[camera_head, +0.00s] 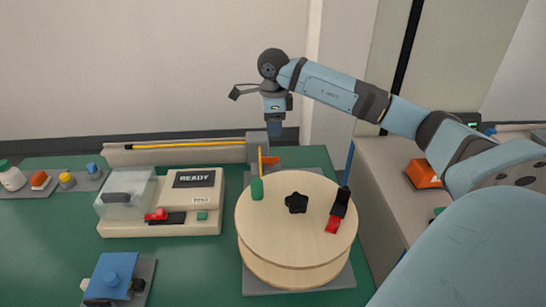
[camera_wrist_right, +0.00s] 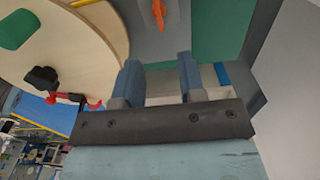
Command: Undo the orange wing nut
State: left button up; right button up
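The orange wing nut (camera_head: 272,161) sits beside a grey block at the back edge of the round wooden disc (camera_head: 262,226) in the head view. It also shows in the right wrist view (camera_wrist_right: 158,12) at the top, over a grey surface. My right gripper (camera_head: 276,128) hangs above and behind the nut in the head view. In the right wrist view its two blue fingers (camera_wrist_right: 160,68) stand apart with nothing between them, and the nut lies beyond their tips. My left gripper is in neither view.
The disc carries a black star knob (camera_head: 296,203), a green piece (camera_head: 257,189) and a red-and-black clamp (camera_head: 336,216). A beige READY machine (camera_head: 192,205) stands left. A grey trough with a yellow rod (camera_head: 187,146) runs behind. A blue box (camera_head: 112,275) sits front left.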

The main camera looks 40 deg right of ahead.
aim_at(270, 161)
notch_tip(270, 161, down, 11)
jog(key=shift+f+b, duration=0.2)
jog(key=shift+b, duration=0.25)
grip_shut()
